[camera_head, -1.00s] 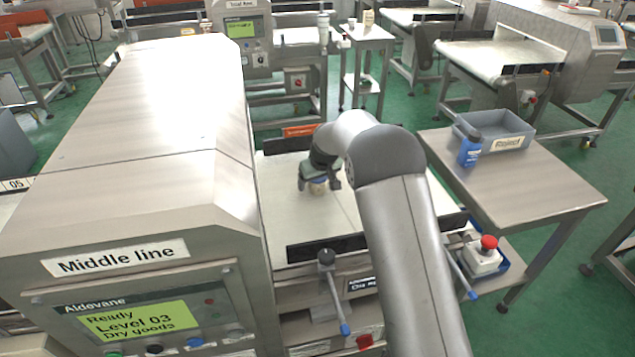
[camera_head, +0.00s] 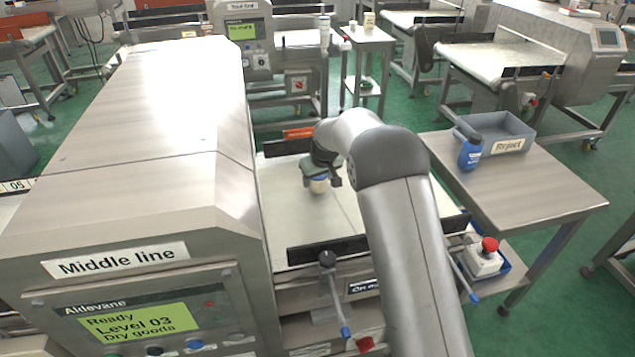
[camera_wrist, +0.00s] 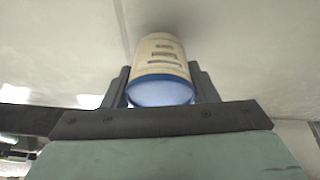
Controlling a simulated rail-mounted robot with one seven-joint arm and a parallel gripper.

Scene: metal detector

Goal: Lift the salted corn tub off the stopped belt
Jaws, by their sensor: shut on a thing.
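The salted corn tub (camera_wrist: 160,57), cream-coloured with a blue lid, sits between the two fingers of my gripper (camera_wrist: 160,88) in the wrist view. Its printed label is too blurred to read. In the head view the tub (camera_head: 318,186) shows small and pale below my gripper (camera_head: 320,178), which is shut on it. The pale belt (camera_head: 285,215) lies beneath. I cannot tell how large the gap between tub and belt is.
The metal detector housing (camera_head: 140,130), labelled Middle line, stands close on the left. Dark side rails edge the belt. A red stop button (camera_head: 489,244) is at the front right.

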